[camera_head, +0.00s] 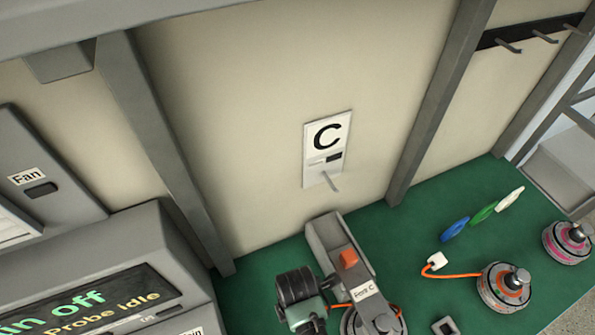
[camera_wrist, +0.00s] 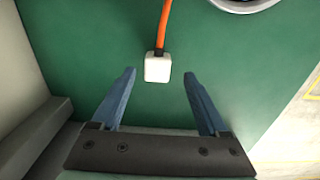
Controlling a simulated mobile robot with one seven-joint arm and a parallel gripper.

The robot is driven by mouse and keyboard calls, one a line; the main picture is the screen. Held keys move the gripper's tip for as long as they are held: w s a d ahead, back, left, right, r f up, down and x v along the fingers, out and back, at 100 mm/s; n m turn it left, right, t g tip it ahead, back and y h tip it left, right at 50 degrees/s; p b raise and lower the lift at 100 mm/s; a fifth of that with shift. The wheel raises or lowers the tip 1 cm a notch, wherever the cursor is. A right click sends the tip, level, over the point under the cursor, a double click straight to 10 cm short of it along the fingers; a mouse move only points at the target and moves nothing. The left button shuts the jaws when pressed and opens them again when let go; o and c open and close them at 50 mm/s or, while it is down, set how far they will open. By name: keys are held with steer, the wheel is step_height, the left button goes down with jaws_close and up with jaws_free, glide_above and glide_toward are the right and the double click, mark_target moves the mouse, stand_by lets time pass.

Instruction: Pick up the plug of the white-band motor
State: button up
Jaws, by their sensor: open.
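In the wrist view, a white plug (camera_wrist: 157,68) lies on the green mat at the end of an orange cable (camera_wrist: 164,22). The cable runs up out of the picture, and part of a round motor (camera_wrist: 245,3) shows at the top right. My gripper (camera_wrist: 159,76) is open and empty, its blue fingertips on either side of the plug without touching it; the height gap is unclear. In the head view, my gripper's fingers are hidden. A motor (camera_head: 351,321) with an orange cable sits beside my arm, under the Port C fixture (camera_head: 330,236); its band colour is unclear.
Another white plug (camera_head: 436,261) lies by a middle motor (camera_head: 497,297). A pink-band motor (camera_head: 567,243) stands at the far right. Blue (camera_head: 455,229), green (camera_head: 483,212) and white (camera_head: 510,199) pieces lie near the wall. A grey post (camera_head: 440,100) stands behind.

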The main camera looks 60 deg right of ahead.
steer(key=shift+d+f, duration=0.15)
steer(key=shift+f, duration=0.75)
steer(key=shift+d+f, duration=0.1)
steer(key=shift+f, duration=0.8)
steer(key=shift+w, duration=0.1)
jaws_close()
